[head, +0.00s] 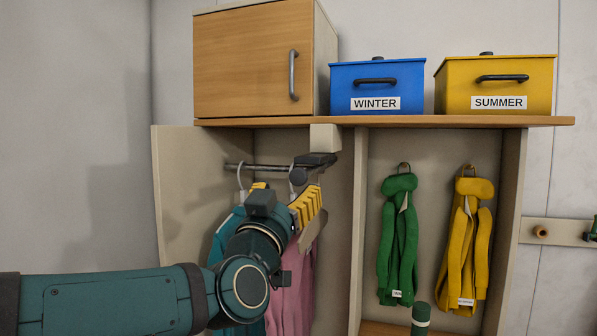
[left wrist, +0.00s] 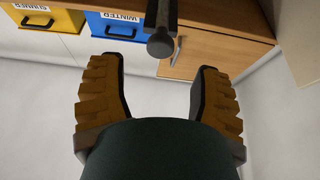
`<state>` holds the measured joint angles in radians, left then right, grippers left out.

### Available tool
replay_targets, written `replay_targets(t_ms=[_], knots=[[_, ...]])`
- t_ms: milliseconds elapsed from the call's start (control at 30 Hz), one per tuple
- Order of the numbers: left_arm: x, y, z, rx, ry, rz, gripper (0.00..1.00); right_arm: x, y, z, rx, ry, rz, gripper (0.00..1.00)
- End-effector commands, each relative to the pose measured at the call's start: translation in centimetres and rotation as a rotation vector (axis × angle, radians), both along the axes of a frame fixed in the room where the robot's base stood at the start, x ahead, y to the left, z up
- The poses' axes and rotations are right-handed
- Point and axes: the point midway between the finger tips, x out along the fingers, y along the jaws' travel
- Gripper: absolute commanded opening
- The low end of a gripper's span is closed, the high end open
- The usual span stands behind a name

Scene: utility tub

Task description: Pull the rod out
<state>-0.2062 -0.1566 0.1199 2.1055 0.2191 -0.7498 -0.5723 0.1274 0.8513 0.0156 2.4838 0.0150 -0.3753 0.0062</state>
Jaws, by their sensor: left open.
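The dark metal rod (head: 262,167) runs under the shelf in the left bay of the wardrobe, with a dark block and a rounded knob (head: 299,176) at its right part. In the left wrist view the rod's round end (left wrist: 160,46) points at me, centred a little beyond the fingertips. Pale hangers hold a teal garment (head: 226,238) and a pink garment (head: 291,300) below the rod. My left gripper (head: 288,190), with yellow fingers, is open just below the knob; its fingers (left wrist: 157,72) spread either side of the rod's line, apart from it. My right gripper is not in view.
Above the shelf (head: 450,121) are a wooden cabinet (head: 240,62), a blue WINTER box (head: 378,82) and a yellow SUMMER box (head: 497,80). Green (head: 398,240) and yellow (head: 466,245) garments hang in the right bay. A divider (head: 357,220) stands right of the gripper.

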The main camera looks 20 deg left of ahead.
Motion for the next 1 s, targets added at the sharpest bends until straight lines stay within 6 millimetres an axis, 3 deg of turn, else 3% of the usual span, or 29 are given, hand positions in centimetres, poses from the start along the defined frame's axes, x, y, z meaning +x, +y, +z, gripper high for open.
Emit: replay_targets(t_ms=[100,333,800,967,1000], knots=[[2.2,-0.1,1.0,-0.001,0.002,0.000,0.64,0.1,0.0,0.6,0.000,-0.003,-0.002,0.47],[5.1,-0.2,2.1,-0.001,0.001,0.000,0.64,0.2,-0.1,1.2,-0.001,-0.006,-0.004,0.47],[6.0,-0.2,2.4,-0.001,0.002,0.000,0.63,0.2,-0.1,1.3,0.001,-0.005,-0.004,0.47],[6.0,-0.2,2.4,-0.001,0.001,0.000,0.06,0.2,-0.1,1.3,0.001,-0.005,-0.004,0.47],[6.0,-0.2,2.4,-0.001,0.001,0.000,0.00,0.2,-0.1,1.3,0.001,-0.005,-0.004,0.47]])
